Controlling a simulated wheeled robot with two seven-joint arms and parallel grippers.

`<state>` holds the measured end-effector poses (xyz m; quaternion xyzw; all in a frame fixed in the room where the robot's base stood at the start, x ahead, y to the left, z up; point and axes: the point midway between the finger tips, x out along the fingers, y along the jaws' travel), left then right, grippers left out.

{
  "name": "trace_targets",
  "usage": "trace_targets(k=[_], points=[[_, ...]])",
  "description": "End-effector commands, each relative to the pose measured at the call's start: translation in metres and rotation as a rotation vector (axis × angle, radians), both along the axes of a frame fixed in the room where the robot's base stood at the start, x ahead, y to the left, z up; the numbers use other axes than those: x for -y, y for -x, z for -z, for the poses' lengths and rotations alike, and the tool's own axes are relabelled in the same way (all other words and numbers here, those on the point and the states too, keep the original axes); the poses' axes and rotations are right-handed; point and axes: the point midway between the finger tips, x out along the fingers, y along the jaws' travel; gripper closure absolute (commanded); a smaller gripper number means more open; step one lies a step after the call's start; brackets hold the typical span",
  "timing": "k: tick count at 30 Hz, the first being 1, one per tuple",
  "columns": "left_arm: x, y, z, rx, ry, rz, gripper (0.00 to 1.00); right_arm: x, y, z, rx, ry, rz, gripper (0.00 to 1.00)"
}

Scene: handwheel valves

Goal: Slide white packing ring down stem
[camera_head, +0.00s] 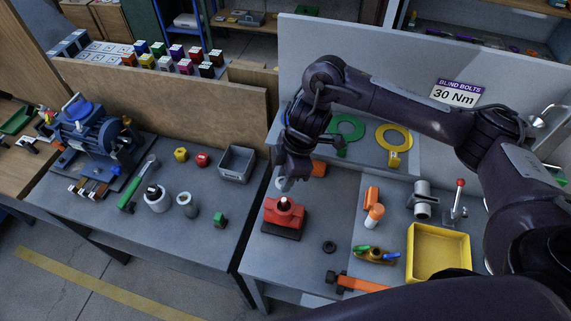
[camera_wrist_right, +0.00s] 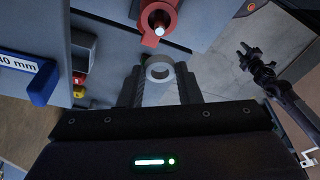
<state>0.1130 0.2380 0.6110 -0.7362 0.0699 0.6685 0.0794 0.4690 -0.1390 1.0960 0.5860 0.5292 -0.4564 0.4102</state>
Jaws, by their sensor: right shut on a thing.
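My right gripper (camera_head: 287,184) points down above the red valve body (camera_head: 284,213), which sits on a dark base. It is shut on the white packing ring (camera_wrist_right: 160,70). In the wrist view the pale ring shows between the fingertips with its hole visible. The valve's stem (camera_wrist_right: 158,27) rises from the red body at the top of that view. The ring and stem look apart there, with the ring below the stem in the picture.
A yellow tray (camera_head: 440,251), a green-and-blue-handled part (camera_head: 375,254), an orange tool (camera_head: 355,284) and a small black ring (camera_head: 329,247) lie to the right. A grey bin (camera_head: 237,164) stands on the left bench. A gap separates the benches. A tall panel stands behind.

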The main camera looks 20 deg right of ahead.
Motion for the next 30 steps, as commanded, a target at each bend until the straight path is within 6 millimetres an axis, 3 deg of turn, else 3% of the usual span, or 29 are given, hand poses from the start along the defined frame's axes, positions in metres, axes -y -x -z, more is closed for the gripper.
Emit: trace_targets(k=[15,30], points=[[0.012,0.004,-0.004,-0.005,0.015,0.006,0.64,0.001,0.001,0.0,0.001,-0.001,-0.031,0.91],[0.006,0.005,0.023,-0.007,0.008,0.002,0.64,0.001,0.001,0.041,0.0,-0.001,-0.03,0.91]])
